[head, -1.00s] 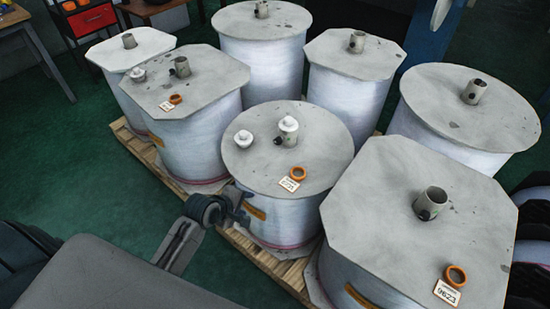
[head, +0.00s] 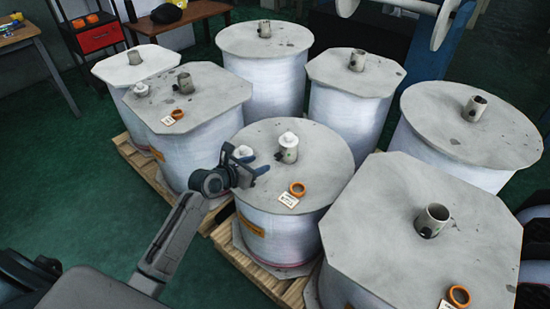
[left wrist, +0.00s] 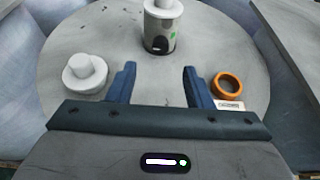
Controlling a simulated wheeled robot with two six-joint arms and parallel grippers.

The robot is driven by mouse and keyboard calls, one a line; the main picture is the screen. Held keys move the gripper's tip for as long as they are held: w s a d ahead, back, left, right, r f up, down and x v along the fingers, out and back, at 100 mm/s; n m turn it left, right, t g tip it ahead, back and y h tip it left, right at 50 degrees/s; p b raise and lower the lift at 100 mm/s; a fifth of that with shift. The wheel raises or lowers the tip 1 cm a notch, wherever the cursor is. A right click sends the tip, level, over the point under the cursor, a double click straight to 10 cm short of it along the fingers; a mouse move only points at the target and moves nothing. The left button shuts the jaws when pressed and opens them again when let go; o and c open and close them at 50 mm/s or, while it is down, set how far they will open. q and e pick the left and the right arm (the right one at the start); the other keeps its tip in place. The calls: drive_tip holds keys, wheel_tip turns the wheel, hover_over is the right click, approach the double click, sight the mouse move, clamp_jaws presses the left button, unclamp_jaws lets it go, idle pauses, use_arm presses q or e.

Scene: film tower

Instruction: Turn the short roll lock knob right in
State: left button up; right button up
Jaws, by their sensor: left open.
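The short round roll (head: 325,152) stands in the front middle, with a grey core tube (head: 288,155) on its flat top. A white stepped knob (head: 289,140) sits upright in the tube. In the left wrist view the tube (left wrist: 160,40) has a dark slot and a green mark on its side, and the white knob (left wrist: 163,8) is cut off by the top edge. A second white knob (left wrist: 86,75) rests on the roll's top, left of the tube. My left gripper (left wrist: 160,72) is open and empty over the near part of the top, facing the tube and apart from it.
An orange ring (left wrist: 228,86) and a white label (head: 288,200) lie on the same top, right of my left gripper. Other rolls with bare core tubes stand close around, including a big octagonal one (head: 395,225). A wooden pallet (head: 262,276) lies underneath.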

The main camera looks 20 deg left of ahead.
sight(277, 157)
use_arm(q)
drive_tip(key=b+x, duration=0.1)
drive_tip(key=x, duration=0.7)
drive_tip(key=shift+w+d+f, duration=0.15)
drive_tip(key=shift+w+f, duration=0.1)
drive_tip(key=shift+w, duration=0.05)
drive_tip(key=shift+w+d+f, duration=0.15)
drive_tip(key=shift+w+f, duration=0.05)
drive_tip(key=shift+w, duration=0.3)
use_arm(e)
drive_tip(key=r, duration=0.3)
drive_tip(key=w+r, duration=0.1)
drive_tip(key=r, duration=0.1)
drive_tip(key=shift+a+r, duration=0.15)
drive_tip(key=shift+a, duration=0.1)
use_arm(q)
drive_tip(key=c, duration=1)
